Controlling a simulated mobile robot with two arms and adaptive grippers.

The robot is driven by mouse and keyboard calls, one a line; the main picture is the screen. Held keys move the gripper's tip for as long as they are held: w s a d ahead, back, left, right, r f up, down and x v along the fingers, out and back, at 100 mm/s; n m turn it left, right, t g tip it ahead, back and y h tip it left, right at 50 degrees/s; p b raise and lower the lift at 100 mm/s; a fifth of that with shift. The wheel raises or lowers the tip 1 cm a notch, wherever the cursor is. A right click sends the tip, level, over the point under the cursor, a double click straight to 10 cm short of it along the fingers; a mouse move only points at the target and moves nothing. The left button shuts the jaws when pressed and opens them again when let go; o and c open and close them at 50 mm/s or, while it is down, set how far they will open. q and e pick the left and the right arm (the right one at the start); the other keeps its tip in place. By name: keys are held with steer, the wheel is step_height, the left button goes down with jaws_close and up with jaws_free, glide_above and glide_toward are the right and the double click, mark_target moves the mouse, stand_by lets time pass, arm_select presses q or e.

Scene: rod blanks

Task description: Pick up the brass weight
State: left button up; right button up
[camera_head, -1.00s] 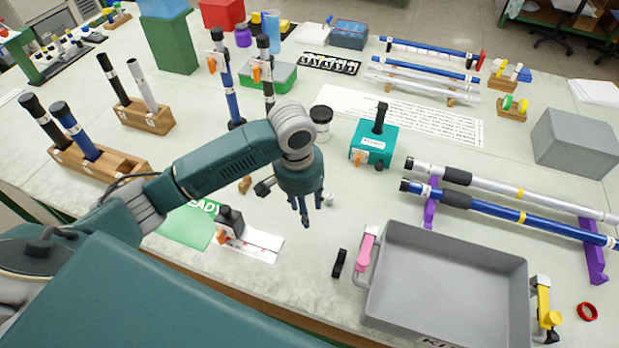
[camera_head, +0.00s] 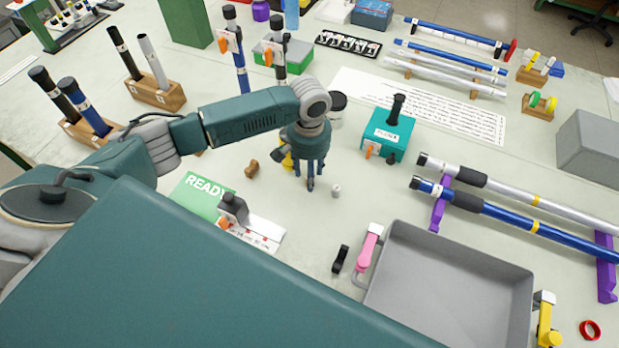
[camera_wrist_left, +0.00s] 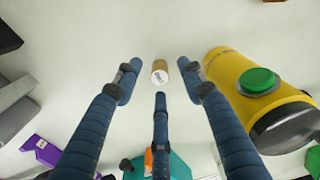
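The brass weight (camera_wrist_left: 160,74) is a small upright cylinder with a brass-coloured side and a pale marked top. In the left wrist view it stands on the table, between and beyond the spread fingers. In the head view it is a small pale cylinder (camera_head: 336,190) just right of my left gripper (camera_head: 311,183). My left gripper is open and empty, pointing down, with its fingers apart; it also shows in the left wrist view (camera_wrist_left: 157,90). No finger appears to touch the weight. My right gripper is not in view.
A yellow cylinder with a green button (camera_wrist_left: 250,85) lies close beside one finger. A brown piece (camera_head: 251,169) lies left of the gripper.

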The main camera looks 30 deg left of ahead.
arm_select(q)
step_height(320, 180, down, 2)
steer(key=shift+f, duration=0.1)
jaws_close()
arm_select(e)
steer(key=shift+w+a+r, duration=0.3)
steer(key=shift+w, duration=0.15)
